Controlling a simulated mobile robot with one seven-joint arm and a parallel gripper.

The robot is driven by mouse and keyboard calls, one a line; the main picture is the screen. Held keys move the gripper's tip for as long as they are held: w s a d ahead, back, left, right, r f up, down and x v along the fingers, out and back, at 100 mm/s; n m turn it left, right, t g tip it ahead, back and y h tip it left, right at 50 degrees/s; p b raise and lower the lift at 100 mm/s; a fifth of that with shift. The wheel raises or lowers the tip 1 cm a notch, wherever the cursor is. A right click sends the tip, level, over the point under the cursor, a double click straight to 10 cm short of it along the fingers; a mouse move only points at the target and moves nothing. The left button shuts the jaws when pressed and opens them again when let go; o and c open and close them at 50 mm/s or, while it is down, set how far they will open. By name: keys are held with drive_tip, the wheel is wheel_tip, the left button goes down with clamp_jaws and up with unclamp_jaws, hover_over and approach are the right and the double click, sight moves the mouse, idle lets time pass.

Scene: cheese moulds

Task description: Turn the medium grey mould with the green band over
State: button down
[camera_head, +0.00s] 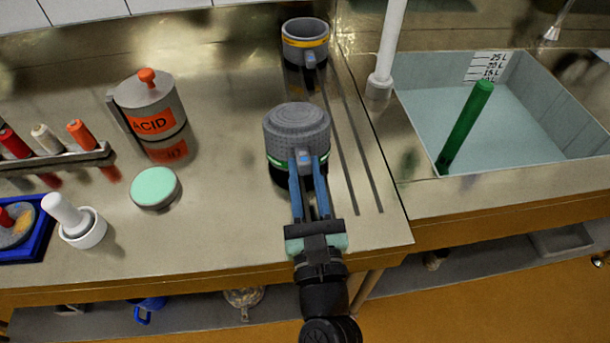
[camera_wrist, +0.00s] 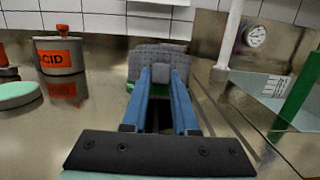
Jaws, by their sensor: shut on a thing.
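The grey mould with the green band (camera_head: 296,128) is near the right side of the steel counter. Its perforated closed face is up and its green band is low, so it is upside down. It looks roughly level. My gripper (camera_head: 307,163) is shut on the mould's grey handle, reaching it from the near side. In the wrist view the mould (camera_wrist: 148,58) stands beyond my blue fingers (camera_wrist: 161,77), with a little green showing low behind them. A dark patch lies under the mould; I cannot tell whether it touches the counter.
Another grey mould with a yellow band (camera_head: 305,42) stands open side up behind. An ACID can (camera_head: 150,105) and a pale green-topped disc (camera_head: 155,187) are to the left. A sink (camera_head: 490,120) with a green rod (camera_head: 465,127) is at right. Two dark grooves run beside the mould.

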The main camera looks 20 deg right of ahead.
drive_tip(key=shift+f+t+b, duration=0.4)
drive_tip(key=shift+f+b, duration=0.05)
drive_tip(key=shift+b, duration=1.05)
drive_tip(key=shift+s+a+f+b, duration=0.1)
drive_tip(key=shift+s+f+b, duration=0.25)
drive_tip(key=shift+b, duration=0.7)
drive_tip(key=c, duration=0.6)
unclamp_jaws()
drive_tip(key=shift+w+f, duration=0.1)
drive_tip(key=shift+f, duration=0.1)
drive_tip(key=shift+s, duration=0.25)
drive_tip(key=shift+r+b+v, duration=0.15)
drive_tip(key=shift+b+v, duration=0.15)
drive_tip(key=shift+v, duration=0.45)
drive_tip(key=shift+r+b+v, duration=0.15)
drive_tip(key=shift+b+v, duration=0.15)
drive_tip(key=shift+v, duration=0.45)
drive_tip(key=shift+s+a+r+b, duration=0.1)
drive_tip(key=shift+s+a+b, duration=0.1)
drive_tip(key=shift+s, duration=0.35)
drive_tip(key=shift+s+a+r+b, duration=0.15)
drive_tip(key=shift+s, duration=0.35)
drive_tip(key=shift+s+a+r+b, duration=0.1)
drive_tip(key=shift+s+a+b, duration=0.1)
drive_tip(key=shift+s, duration=0.35)
